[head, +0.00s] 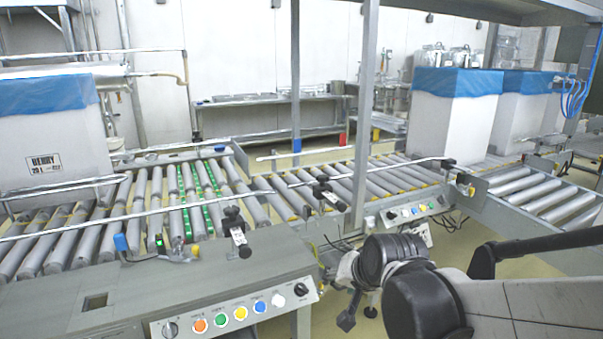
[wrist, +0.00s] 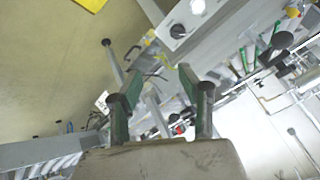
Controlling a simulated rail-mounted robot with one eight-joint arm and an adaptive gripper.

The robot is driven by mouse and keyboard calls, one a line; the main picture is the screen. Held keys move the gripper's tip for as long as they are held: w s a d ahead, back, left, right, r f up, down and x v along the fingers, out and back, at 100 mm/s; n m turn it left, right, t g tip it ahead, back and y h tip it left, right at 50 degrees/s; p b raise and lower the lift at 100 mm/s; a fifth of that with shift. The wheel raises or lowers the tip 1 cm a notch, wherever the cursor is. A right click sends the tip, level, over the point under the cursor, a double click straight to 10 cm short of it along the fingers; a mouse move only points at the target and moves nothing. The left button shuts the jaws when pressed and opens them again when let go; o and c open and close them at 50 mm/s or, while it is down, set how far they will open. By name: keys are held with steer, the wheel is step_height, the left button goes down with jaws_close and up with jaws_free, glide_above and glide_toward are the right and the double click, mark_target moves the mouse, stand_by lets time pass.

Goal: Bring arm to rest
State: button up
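My gripper (wrist: 159,82) shows in the wrist view with its two green-and-grey fingers standing apart and nothing between them. Beyond the fingers are the floor and the conveyor frame. In the head view my arm reaches in from the right edge to the lower middle, in front of the gap between the conveyor sections. The gripper's fingers cannot be made out clearly there.
A control panel (head: 236,310) with coloured buttons stands at lower left. Roller conveyors (head: 345,190) run across the middle. Blue-lined white boxes stand at left (head: 45,135) and right (head: 450,110). A metal post (head: 364,110) rises near the centre. Bare floor (head: 440,255) shows around my arm.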

steer(key=s+d+r+n+h, duration=0.1)
steer(key=s+d+r+n, duration=0.1)
steer(key=s+d, duration=0.55)
steer(key=s+d+r+n+h, duration=0.15)
steer(key=s+d, duration=0.25)
steer(key=s, duration=0.6)
step_height(320, 180, up, 19)
steer(key=p, duration=1.8)
steer(key=shift+a, duration=0.2)
